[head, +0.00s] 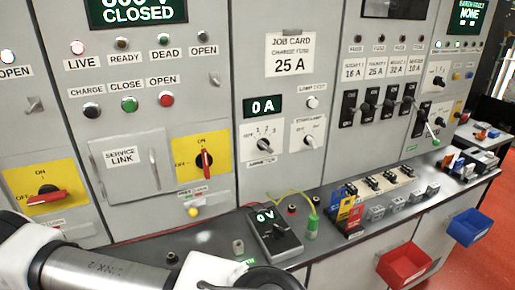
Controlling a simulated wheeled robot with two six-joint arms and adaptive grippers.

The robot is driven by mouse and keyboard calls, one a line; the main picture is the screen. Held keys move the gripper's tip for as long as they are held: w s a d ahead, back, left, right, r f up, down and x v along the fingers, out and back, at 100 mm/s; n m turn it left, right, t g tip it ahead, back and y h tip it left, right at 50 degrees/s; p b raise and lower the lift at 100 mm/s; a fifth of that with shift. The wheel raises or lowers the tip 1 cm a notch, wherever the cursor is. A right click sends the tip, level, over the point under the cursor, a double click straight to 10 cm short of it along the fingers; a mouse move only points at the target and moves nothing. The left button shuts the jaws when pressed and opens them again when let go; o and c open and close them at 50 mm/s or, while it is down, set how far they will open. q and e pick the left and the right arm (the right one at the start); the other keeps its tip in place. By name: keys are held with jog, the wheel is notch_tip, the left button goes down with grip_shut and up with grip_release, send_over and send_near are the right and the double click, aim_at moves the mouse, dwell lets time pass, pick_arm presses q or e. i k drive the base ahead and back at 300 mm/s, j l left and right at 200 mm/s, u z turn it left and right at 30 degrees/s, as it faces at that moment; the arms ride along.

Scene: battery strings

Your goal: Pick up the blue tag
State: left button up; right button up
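A small blue tag (338,197) stands in a dark holder on the grey bench ledge, right of the middle in the head view. A yellow tag (345,208) and a red tag (355,214) stand close beside it in the same holder. The tags overlap, so part of the blue one may be hidden. Part of my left arm crosses the bottom left corner, well to the left of the tags. Neither gripper's fingers show.
A meter reading 0 V (275,235) and a green terminal with a yellow-green lead (312,226) are left of the tags. Grey blocks (398,203) stand to their right. A red bin (404,265) and a blue bin (469,228) hang at the bench front.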

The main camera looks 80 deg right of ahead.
aim_at(335, 202)
jog(key=z, duration=2.8)
